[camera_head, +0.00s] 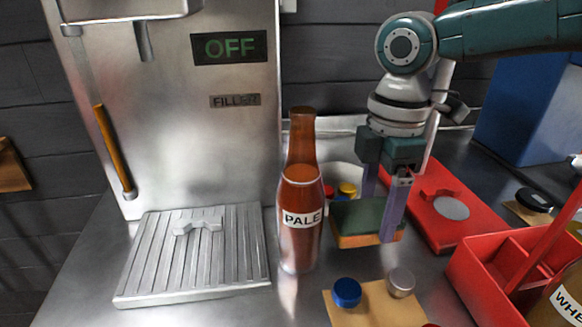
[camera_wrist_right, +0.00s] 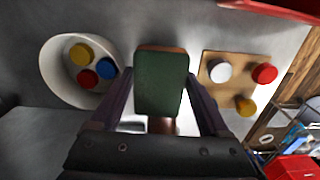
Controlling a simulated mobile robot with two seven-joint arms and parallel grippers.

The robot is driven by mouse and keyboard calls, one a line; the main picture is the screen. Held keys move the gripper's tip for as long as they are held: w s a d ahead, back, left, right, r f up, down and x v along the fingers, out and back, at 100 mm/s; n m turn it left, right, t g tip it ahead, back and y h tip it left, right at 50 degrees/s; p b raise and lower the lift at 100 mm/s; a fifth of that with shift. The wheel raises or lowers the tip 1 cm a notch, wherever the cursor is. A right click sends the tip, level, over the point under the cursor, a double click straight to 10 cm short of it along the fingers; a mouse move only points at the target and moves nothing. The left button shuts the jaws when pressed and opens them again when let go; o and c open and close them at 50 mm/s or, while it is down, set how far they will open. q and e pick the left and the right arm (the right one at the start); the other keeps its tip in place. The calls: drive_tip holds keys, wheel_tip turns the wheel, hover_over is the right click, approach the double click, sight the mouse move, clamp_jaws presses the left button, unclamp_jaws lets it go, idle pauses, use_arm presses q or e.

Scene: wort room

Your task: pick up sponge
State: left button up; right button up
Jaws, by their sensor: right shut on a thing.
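The sponge (camera_head: 358,218) is a block with a dark green top and an orange-brown lower layer. My right gripper (camera_head: 377,212) points down and is shut on the sponge, one finger on each side. In the right wrist view the sponge's green face (camera_wrist_right: 161,84) fills the space between the fingers. It appears to be held above the counter, just right of the bottle; the exact height is hard to tell. My left gripper is not in view.
A brown bottle labelled PALE (camera_head: 300,215) stands close left of the sponge. A filler machine (camera_head: 190,150) reads OFF. A tan board with caps (camera_head: 375,307) lies in front. A white bowl with caps (camera_wrist_right: 52,78), a red stand (camera_head: 445,225) and a red crate (camera_head: 490,285) are nearby.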

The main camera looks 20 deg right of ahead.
sight(377, 212)
wheel_tip(377, 212, up, 17)
drive_tip(key=shift+f+p, duration=0.2)
drive_tip(key=shift+p, duration=0.2)
